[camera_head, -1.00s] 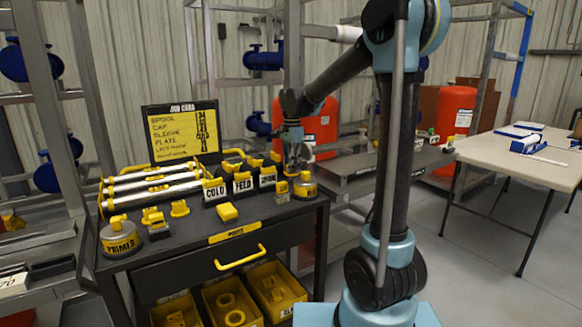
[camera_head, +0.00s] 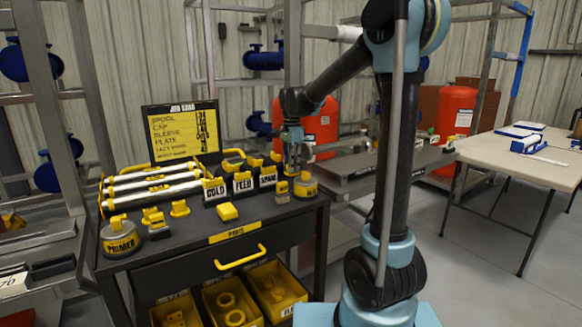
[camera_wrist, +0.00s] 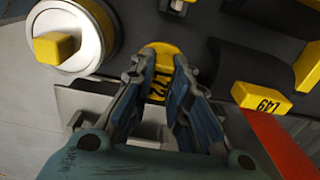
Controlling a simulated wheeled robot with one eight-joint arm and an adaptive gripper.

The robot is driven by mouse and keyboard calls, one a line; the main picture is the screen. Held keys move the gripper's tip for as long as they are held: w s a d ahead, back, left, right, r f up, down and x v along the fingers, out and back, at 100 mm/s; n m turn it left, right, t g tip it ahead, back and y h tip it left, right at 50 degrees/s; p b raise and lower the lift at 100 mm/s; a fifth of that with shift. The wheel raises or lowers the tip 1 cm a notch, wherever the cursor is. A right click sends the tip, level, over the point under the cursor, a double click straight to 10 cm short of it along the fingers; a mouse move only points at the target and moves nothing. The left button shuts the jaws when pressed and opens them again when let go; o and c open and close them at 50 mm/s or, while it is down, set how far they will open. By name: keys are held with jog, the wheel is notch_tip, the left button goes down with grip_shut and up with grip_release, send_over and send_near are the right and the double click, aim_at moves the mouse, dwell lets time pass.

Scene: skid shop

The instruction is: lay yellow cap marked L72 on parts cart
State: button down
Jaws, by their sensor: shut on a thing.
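The yellow cap marked with a 72 (camera_wrist: 160,55) is between the two fingers of my gripper (camera_wrist: 166,76) in the wrist view; part of its marking is hidden by the fingers. My gripper is shut on the cap. In the head view my gripper (camera_head: 293,168) points down over the right end of the dark parts cart (camera_head: 190,250). The cap cannot be made out there, and I cannot tell whether it touches the cart top.
A tin with a yellow knob (camera_wrist: 56,46) stands left of the cap in the wrist view, and a yellow block marked L49 (camera_wrist: 262,99) lies to its right. Signs (camera_head: 243,183), a primer tin (camera_head: 120,238) and several yellow parts crowd the cart. Its front strip is partly bare.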

jog(key=shift+f, duration=2.1)
dwell(0.9)
jog(key=c, duration=1.4)
grip_release()
jog(key=shift+c, duration=0.2)
jog(key=shift+c, duration=0.8)
jog(key=shift+r, duration=0.1)
jog(key=shift+w+r, duration=0.1)
jog(key=shift+r, duration=3.8)
